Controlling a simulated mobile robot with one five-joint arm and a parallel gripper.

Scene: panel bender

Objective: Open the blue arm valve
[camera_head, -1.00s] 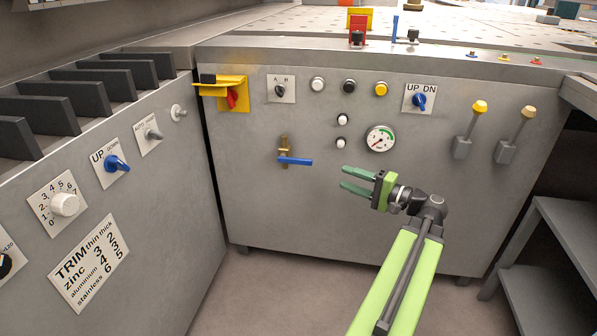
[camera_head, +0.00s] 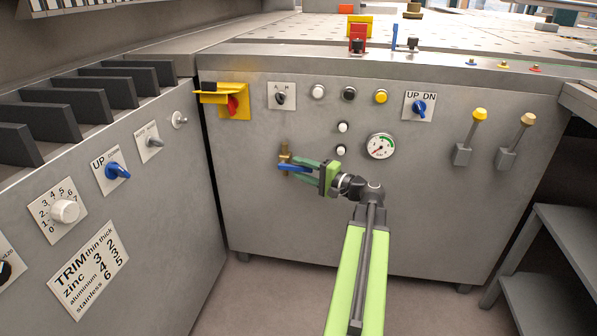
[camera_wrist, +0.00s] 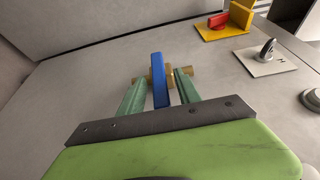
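The valve with the blue arm (camera_head: 291,167) is on the front panel, left of centre. Its brass body (camera_head: 285,153) sticks out at the arm's left end, and the arm points right, across the pipe. In the wrist view the blue arm (camera_wrist: 159,80) lies between the two green fingers of my gripper (camera_wrist: 158,92), with the brass body (camera_wrist: 171,75) behind. A small gap shows on each side of the arm. In the head view my gripper (camera_head: 305,168) is at the valve, coming from the right, and its fingers partly overlap the blue arm.
A pressure gauge (camera_head: 380,146) and two small white buttons (camera_head: 342,127) sit right of the valve. A yellow plate with a red switch (camera_head: 233,104) is above left. The side cabinet (camera_head: 150,190) stands to the left. The panel below the valve is bare.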

